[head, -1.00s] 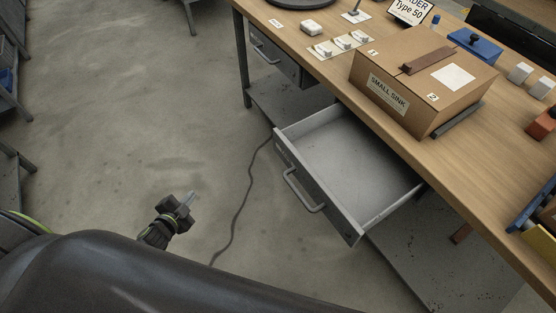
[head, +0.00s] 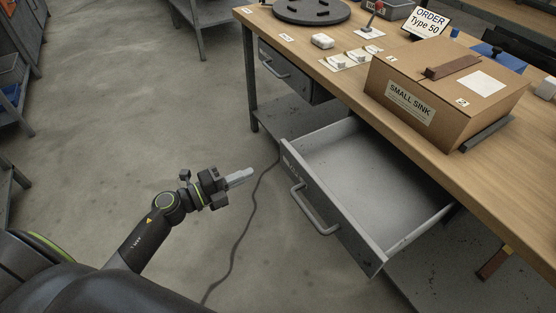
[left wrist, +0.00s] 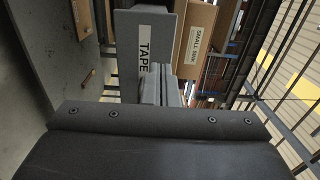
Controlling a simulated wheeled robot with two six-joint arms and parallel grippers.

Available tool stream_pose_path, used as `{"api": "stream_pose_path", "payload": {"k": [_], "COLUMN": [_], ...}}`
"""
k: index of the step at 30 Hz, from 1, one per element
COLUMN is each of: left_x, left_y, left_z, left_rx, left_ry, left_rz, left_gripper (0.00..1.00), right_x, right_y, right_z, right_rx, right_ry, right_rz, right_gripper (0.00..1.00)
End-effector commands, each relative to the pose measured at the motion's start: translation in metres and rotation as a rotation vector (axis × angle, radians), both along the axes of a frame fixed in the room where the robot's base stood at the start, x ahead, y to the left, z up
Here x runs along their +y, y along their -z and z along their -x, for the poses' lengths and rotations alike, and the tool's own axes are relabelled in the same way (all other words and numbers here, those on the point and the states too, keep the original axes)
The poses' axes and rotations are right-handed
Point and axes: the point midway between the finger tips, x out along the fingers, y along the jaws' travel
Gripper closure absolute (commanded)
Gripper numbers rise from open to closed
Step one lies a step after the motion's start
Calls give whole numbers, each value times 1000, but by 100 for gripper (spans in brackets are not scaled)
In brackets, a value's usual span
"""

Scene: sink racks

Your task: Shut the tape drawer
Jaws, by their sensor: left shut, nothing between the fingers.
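The tape drawer (head: 335,215) is pulled well out from under the wooden workbench, and its grey inside looks empty. Its front with the bar handle (head: 314,212) faces left toward my arm. In the left wrist view the drawer front (left wrist: 144,50) shows a "TAPE" label, ahead of the fingers. My left gripper (head: 240,177) is shut and empty, left of the drawer front and apart from it. Its closed fingers (left wrist: 158,85) also show in the left wrist view, pointing at the drawer front. My right gripper is not in view.
A "SMALL SINK" cardboard box (head: 440,95) stands on the workbench (head: 500,165) above the drawer. A second drawer (head: 283,72) under the bench's left end is closed. A dark cable (head: 245,225) lies on the floor. The floor at left is open.

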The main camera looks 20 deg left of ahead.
Motion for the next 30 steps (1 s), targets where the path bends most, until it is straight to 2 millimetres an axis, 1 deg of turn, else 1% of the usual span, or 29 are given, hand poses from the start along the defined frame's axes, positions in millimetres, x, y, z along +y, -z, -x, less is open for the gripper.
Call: {"api": "stream_pose_path", "payload": {"k": [1,6,9,13,19,30], "left_x": [-9,-31,-43,-54,-62,-63], "left_y": [-3,-2,-1,-1,0,0], "left_z": [-11,-40,-54,-69,-79,-80], "left_rx": [-3,-1,0,1,2,2], "left_ry": [0,0,0,0,-1,-1], "left_rz": [6,6,5,4,2,2], "left_gripper": [100,100,100,100,100,100], "right_x": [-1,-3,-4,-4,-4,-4], "right_y": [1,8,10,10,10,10], "right_z": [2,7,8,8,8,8], "right_rx": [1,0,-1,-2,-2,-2], "right_ry": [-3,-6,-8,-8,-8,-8], "right_rz": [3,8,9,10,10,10], "right_gripper": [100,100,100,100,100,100]}}
